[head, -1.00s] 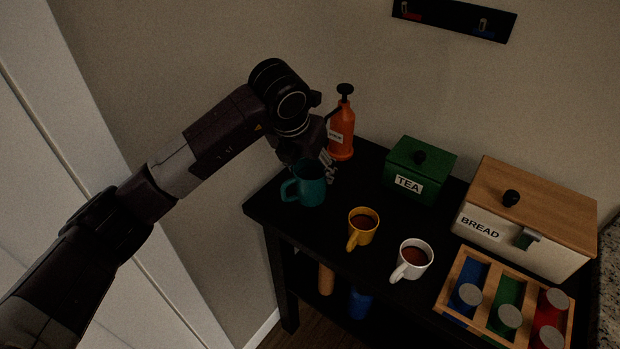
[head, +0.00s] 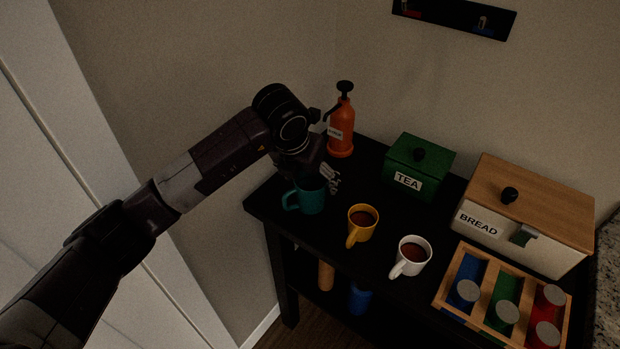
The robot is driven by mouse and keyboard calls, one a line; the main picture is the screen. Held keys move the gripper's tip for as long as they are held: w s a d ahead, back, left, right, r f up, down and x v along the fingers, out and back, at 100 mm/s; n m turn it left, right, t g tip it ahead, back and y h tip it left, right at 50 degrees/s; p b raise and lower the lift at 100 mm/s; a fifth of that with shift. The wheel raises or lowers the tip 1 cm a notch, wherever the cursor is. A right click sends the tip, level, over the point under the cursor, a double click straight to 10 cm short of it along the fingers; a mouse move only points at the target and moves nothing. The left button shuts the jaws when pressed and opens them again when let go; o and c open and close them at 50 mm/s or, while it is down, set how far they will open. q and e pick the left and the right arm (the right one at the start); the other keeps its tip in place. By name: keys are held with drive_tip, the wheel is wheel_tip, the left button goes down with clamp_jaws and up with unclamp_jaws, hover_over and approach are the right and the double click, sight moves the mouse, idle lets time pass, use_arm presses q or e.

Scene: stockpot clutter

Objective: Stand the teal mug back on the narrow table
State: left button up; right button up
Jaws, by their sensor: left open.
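The teal mug (head: 309,199) stands upright at the left end of the black narrow table (head: 262,207), its handle pointing left. My left gripper (head: 325,178) is open and comes down from above at the mug's back right side. Part of the mug's rim is hidden behind the gripper. I cannot tell whether a finger still touches the mug. My right gripper is not in view.
A yellow mug (head: 358,233) and a white mug (head: 412,263) stand close on the right. An orange pump bottle (head: 341,130) stands behind the gripper. A green tea box (head: 412,187), a bread box (head: 560,240) and a wooden tray (head: 447,281) with lidded jars fill the right side.

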use_arm(q)
drive_tip(key=shift+r, duration=0.45)
drive_tip(key=b+v, duration=0.2)
drive_tip(key=v, duration=0.9)
drive_tip(key=shift+s, duration=0.2)
